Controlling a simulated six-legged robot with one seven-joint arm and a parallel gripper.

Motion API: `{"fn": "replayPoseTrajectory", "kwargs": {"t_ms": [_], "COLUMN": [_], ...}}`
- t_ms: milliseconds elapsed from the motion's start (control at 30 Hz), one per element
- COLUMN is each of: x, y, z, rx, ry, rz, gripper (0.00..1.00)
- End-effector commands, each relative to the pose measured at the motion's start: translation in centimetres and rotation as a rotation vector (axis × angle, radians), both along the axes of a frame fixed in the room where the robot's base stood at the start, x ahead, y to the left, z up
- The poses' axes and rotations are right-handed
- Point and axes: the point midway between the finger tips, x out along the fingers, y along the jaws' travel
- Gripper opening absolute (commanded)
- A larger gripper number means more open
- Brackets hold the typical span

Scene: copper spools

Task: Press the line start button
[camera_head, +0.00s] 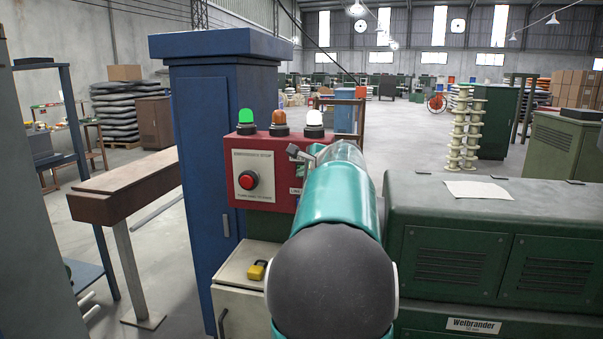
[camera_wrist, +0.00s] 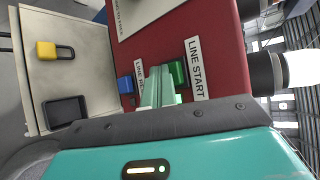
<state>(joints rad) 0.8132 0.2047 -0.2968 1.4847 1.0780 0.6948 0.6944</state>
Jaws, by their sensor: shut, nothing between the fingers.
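The line start button is a green button (camera_wrist: 177,74) on the red control box (camera_wrist: 197,25), beside the LINE START label (camera_wrist: 197,68) in the wrist view. A blue button (camera_wrist: 126,84) sits to its left by a partly hidden label. My gripper (camera_wrist: 160,72) has its pale green fingers together and empty, with the tips just left of the green button. I cannot tell whether they touch it. In the head view the control box (camera_head: 276,148) shows a red emergency stop button (camera_head: 248,180); my arm hides the start button there.
Green, orange and white lamps (camera_head: 279,123) stand on the box; green and white look bright. A blue cabinet (camera_head: 215,130) stands behind it. A yellow padlock (camera_head: 257,270) is on the beige cabinet below. A green machine (camera_head: 455,225) stands close on the right.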

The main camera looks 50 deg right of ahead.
Motion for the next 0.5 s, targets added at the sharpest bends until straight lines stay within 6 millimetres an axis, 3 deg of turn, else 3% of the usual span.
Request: {"fn": "replayPoseTrajectory", "kwargs": {"t_ms": [500], "x": [-0.7], "y": [1.6], "z": [-0.1], "rx": [-0.001], "ry": [0.001], "rz": [0.000], "gripper": [0.00]}}
